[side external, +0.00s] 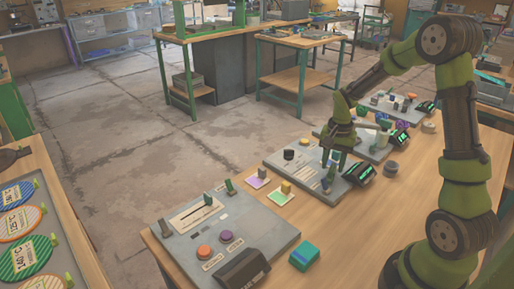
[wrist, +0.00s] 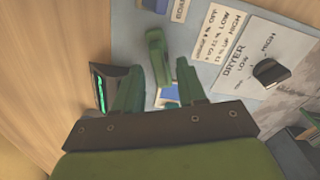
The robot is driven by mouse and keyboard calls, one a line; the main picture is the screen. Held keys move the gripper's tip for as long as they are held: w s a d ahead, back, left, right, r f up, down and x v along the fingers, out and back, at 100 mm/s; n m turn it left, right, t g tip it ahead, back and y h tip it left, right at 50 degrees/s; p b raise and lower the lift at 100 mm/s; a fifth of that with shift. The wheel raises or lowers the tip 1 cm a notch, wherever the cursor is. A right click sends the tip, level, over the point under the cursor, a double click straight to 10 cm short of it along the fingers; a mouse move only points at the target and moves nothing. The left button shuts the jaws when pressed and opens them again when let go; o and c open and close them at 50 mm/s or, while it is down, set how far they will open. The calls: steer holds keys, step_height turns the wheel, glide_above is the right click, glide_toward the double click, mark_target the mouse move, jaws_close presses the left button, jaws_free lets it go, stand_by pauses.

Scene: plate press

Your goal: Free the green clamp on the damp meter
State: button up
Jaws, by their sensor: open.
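In the wrist view a green upright clamp lever (wrist: 157,58) stands on a grey panel, between and just beyond the fingers of my gripper (wrist: 158,82). The gripper is open, with a finger on either side of the lever's line; I cannot tell whether they touch it. A small blue and white piece (wrist: 168,94) shows at the lever's foot, partly hidden. A dark meter with a green lit display (wrist: 101,92) sits left of the fingers. In the side view my gripper (side external: 333,160) is low over the grey panel (side external: 280,164), beside the meter (side external: 360,173). The clamp is not clear there.
A black dryer knob (wrist: 270,72) is on the same panel, right of the fingers. In the side view a nearer panel (side external: 185,245) carries an orange and a purple button. A teal block (side external: 304,255) and a dark round knob (side external: 391,168) stand on the wooden bench.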

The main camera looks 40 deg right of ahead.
steer(key=shift+f, duration=0.55)
jaws_close()
